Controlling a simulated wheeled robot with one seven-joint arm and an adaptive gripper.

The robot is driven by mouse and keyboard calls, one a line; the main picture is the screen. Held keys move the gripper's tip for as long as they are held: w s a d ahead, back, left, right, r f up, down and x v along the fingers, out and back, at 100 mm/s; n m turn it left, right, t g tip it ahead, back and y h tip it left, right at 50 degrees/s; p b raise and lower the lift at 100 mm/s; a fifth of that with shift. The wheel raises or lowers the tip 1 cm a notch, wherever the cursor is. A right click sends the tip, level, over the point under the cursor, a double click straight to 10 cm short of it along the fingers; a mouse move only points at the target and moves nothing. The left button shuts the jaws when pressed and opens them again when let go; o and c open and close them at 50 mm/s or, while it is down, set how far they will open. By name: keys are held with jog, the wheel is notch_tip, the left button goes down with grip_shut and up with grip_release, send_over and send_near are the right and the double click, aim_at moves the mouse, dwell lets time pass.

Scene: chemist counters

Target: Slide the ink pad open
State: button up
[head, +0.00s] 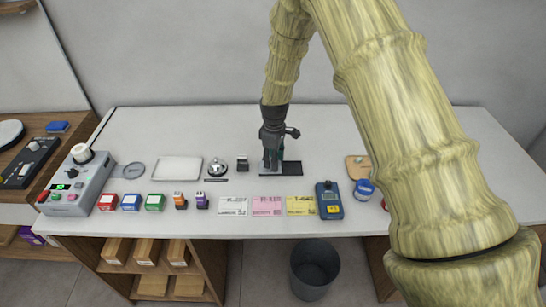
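The ink pad (291,168) lies flat on the white counter at the middle, as a low dark rectangle with a black surface showing at its right. My gripper (273,160) points down over the left part of it, with the fingertips at or just above it. I cannot tell whether they touch. A small green part shows just right of the fingers. The gripper hides the left part of the pad, and the finger gap is too small to make out.
The white counter (330,125) is clear behind the pad. A small dark block (242,164) and a silver bell (217,168) stand to the left. Coloured tickets (266,206) and a blue handheld device (329,200) lie in front. A wooden piece (357,167) is to the right.

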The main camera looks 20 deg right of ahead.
jog(key=shift+s+r, duration=0.8)
jog(key=shift+s, duration=0.2)
jog(key=shift+c, duration=0.5)
jog(key=shift+w+f, duration=0.1)
jog(key=shift+f, duration=0.05)
jog(key=c, duration=0.3)
jog(key=shift+w+f, duration=0.55)
grip_shut()
jog(key=shift+s+r, duration=0.1)
jog(key=shift+r, duration=0.05)
jog(key=shift+s+d+b, duration=0.1)
jog(key=shift+s+d, duration=0.2)
jog(key=shift+d, duration=0.8)
jog(key=shift+s+d+b, duration=0.1)
jog(key=shift+s+d, duration=0.25)
jog(key=shift+d, duration=0.7)
jog(key=shift+s+d+b, duration=0.1)
jog(key=shift+s+d, duration=0.2)
jog(key=shift+d, duration=0.8)
jog(key=shift+o, duration=2)
grip_release()
jog(key=shift+r, duration=0.1)
